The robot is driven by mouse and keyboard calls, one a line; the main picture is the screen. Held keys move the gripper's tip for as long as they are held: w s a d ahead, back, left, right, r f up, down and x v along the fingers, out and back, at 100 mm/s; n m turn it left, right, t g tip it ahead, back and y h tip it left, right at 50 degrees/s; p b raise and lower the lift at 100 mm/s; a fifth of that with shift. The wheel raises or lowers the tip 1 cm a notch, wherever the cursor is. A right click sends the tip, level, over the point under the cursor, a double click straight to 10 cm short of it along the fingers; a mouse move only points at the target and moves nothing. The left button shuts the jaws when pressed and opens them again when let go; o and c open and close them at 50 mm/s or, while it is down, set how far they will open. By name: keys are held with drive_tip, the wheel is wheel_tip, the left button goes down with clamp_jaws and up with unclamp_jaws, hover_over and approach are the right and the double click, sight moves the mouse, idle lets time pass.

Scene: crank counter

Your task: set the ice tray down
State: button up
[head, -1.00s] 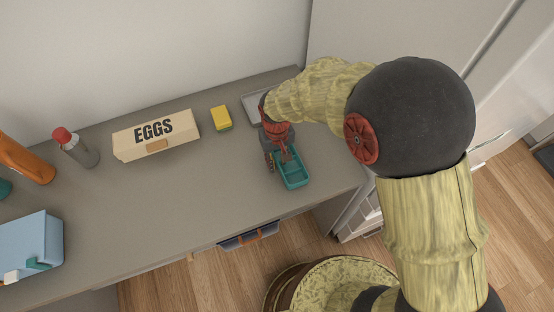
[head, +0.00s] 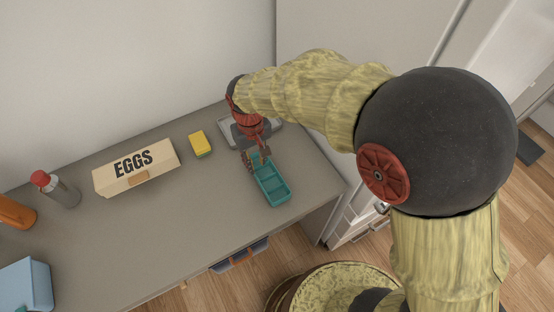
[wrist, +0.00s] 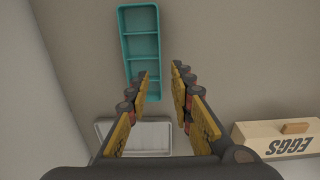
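The teal ice tray (head: 272,184), with several open compartments, lies upright on the counter near its right end. It also shows in the wrist view (wrist: 141,46), at the top, left of centre. My gripper (head: 258,161) is at the tray's far end. In the wrist view my gripper (wrist: 160,74) has its two fingers spread, with nothing clamped between them. The left finger covers part of the tray's near edge there; I cannot tell whether it touches.
A shallow grey tray (wrist: 150,136) lies behind my gripper. A yellow sponge (head: 200,143) and an egg carton (head: 136,168) stand to the left, then a red-capped bottle (head: 56,189) and a blue box (head: 25,287). The front middle counter (head: 165,235) is clear.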

drive_tip(key=s+d+r+m+t, duration=0.2)
drive_tip(key=d+r+m, duration=0.1)
drive_tip(key=d+r, duration=1)
drive_tip(key=s+d+r+m+t, duration=0.1)
drive_tip(key=s+d+r, duration=0.2)
drive_tip(key=s+d, duration=0.3)
drive_tip(key=s+d+r+m+t, duration=0.2)
drive_tip(key=s+d+r, duration=0.2)
drive_tip(key=s+d, duration=0.2)
drive_tip(key=shift+s+d+t, duration=0.15)
drive_tip(key=shift+d+t, duration=0.15)
drive_tip(key=shift+d, duration=0.7)
